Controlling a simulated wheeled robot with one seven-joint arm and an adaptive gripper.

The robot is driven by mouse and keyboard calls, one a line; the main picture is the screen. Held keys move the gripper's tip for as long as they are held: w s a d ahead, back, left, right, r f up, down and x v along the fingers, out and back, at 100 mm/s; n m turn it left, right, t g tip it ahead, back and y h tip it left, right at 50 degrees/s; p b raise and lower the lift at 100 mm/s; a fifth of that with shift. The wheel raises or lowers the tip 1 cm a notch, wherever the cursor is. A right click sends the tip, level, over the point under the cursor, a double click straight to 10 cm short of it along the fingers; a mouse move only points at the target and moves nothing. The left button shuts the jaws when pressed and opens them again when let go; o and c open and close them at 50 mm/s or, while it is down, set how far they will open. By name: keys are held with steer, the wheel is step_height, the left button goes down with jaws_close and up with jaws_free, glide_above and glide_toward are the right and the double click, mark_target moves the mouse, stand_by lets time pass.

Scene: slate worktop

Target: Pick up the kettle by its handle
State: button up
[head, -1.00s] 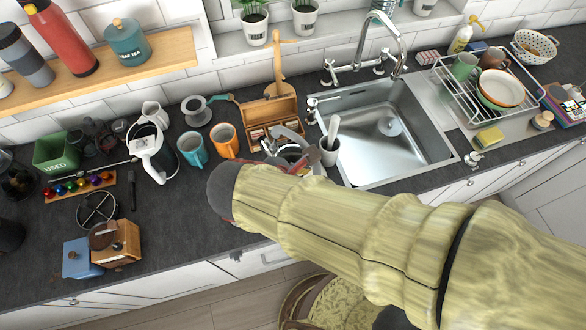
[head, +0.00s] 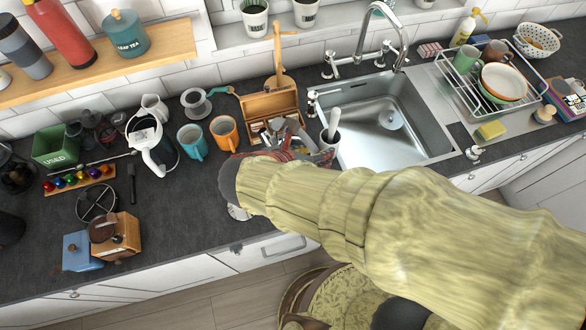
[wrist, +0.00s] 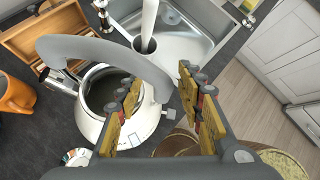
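The kettle (wrist: 90,122) is in the wrist view, a white round body with a dark opening on top and a thick grey arched handle (wrist: 95,48). It stands upright on the worktop. In the head view my sleeved arm hides most of it. My gripper (wrist: 158,80) is open, its two yellow, black and red fingers apart. The right end of the handle shows in the gap between the fingers. The left finger covers part of the kettle's body. I cannot tell whether the handle lies at fingertip depth, and nothing appears gripped.
An orange mug (head: 224,133) and a teal mug (head: 192,142) stand left of the kettle. A wooden box (head: 270,103) is behind it. A utensil pot (head: 329,143) and the sink (head: 385,120) are to the right. A white and black jug (head: 148,138) stands further left.

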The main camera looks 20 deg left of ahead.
steer(key=b+x, duration=0.1)
steer(key=x, duration=0.3)
steer(key=shift+w+f, duration=0.1)
steer(key=shift+w, duration=0.15)
steer(key=shift+c, duration=0.5)
jaws_close()
stand_by(0.5)
